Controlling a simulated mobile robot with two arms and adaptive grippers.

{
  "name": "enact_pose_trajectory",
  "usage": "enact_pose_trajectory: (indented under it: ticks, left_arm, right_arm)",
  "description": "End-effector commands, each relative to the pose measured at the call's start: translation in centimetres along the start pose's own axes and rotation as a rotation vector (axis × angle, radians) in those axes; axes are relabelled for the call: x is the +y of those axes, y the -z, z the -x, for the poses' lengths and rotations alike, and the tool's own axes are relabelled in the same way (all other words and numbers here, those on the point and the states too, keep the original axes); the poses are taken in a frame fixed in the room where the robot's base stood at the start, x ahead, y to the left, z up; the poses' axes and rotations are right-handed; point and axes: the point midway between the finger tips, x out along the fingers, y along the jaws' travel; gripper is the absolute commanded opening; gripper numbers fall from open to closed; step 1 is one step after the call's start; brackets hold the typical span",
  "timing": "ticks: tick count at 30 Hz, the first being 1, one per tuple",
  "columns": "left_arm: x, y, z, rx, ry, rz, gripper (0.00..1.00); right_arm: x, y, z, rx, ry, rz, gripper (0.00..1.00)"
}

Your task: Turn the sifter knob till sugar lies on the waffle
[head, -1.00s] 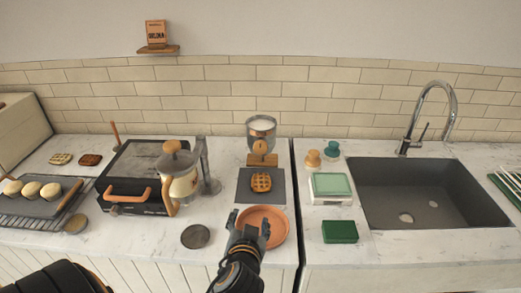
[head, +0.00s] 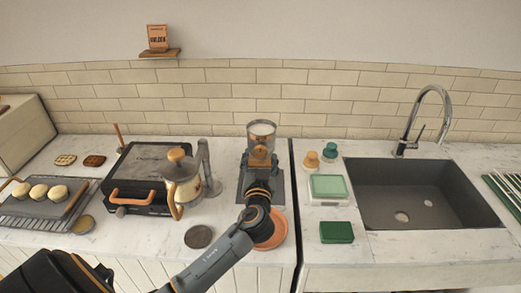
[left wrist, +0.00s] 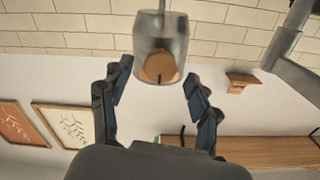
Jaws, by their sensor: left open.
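The sifter (head: 261,129) is a clear container of white sugar at the back of the counter. Its round wooden knob (head: 260,154) faces me. My left gripper (head: 259,171) is in front of the knob, with its fingers partly hidden by the wrist. In the left wrist view the open fingers (left wrist: 159,95) spread on either side of the knob (left wrist: 160,67), with nothing visible held between them. The waffle is hidden behind my arm; only edges of the dark mat (head: 279,190) show. My right gripper is not in view.
A terracotta plate (head: 277,232) is partly under my left wrist. A dark disc (head: 199,236) lies in front.

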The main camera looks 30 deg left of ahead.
Motion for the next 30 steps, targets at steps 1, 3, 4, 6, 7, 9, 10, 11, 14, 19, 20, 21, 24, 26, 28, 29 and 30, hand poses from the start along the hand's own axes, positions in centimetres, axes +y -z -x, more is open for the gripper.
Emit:
enact_pose_trajectory:
  ticks: [1, 3, 4, 6, 7, 9, 10, 11, 14, 19, 20, 21, 24, 26, 28, 29, 30]
  left_arm:
    - [0.0, 0.2, -0.6, 0.0, 0.0, -0.002, 0.61]
    - [0.0, 0.1, -1.2, -0.001, 0.0, -0.002, 0.61]
    - [0.0, 0.1, -1.4, -0.001, 0.0, -0.002, 0.61]
    - [0.0, 0.0, -1.8, -0.001, 0.0, -0.001, 0.61]
    - [0.0, 0.0, -1.9, -0.001, 0.0, -0.001, 0.61]
    - [0.0, 0.0, -1.9, -0.001, 0.0, 0.0, 0.61]
    - [0.0, -0.1, -2.0, -0.001, -0.001, 0.0, 0.61]
    - [0.0, -0.1, -2.0, -0.001, -0.001, 0.0, 0.61]
    - [0.0, -0.1, -1.9, -0.001, -0.001, 0.0, 0.61]
    - [0.0, -0.1, -1.9, -0.001, -0.001, 0.0, 0.35]
    - [0.0, -0.1, -1.9, -0.001, -0.001, 0.0, 0.29]
    - [0.0, -0.1, -1.9, -0.001, -0.001, 0.0, 0.21]
    - [0.0, -0.1, -1.9, -0.001, -0.001, 0.0, 0.07]
    - [0.0, -0.1, -1.9, -0.001, -0.001, -0.001, 0.07]
    - [0.1, -0.1, -1.9, -0.001, -0.001, -0.005, 0.07]
    - [0.1, -0.1, -1.9, -0.001, -0.001, -0.008, 0.07]
    - [0.1, -0.1, -1.9, -0.001, -0.001, -0.014, 0.07]
  right_arm:
    - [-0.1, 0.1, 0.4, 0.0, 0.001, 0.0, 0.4]
    - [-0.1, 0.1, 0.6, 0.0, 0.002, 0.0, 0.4]
    - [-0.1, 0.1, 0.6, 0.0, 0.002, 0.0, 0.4]
    - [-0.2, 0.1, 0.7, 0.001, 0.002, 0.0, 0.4]
    - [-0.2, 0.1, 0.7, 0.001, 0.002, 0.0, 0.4]
    - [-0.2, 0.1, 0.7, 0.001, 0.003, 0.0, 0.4]
    - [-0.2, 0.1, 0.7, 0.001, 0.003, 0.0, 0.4]
    - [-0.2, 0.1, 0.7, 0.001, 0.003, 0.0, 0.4]
    - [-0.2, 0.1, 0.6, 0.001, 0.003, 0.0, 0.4]
    - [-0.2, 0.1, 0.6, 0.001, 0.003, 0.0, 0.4]
    - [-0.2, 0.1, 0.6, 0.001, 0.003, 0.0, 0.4]
    - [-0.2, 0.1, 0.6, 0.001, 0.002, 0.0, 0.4]
    - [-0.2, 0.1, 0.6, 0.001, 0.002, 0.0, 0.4]
    - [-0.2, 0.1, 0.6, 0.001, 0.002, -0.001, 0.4]
    - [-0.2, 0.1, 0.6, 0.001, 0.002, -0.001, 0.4]
    - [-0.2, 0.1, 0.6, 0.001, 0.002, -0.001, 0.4]
    - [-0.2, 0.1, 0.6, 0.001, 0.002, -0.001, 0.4]
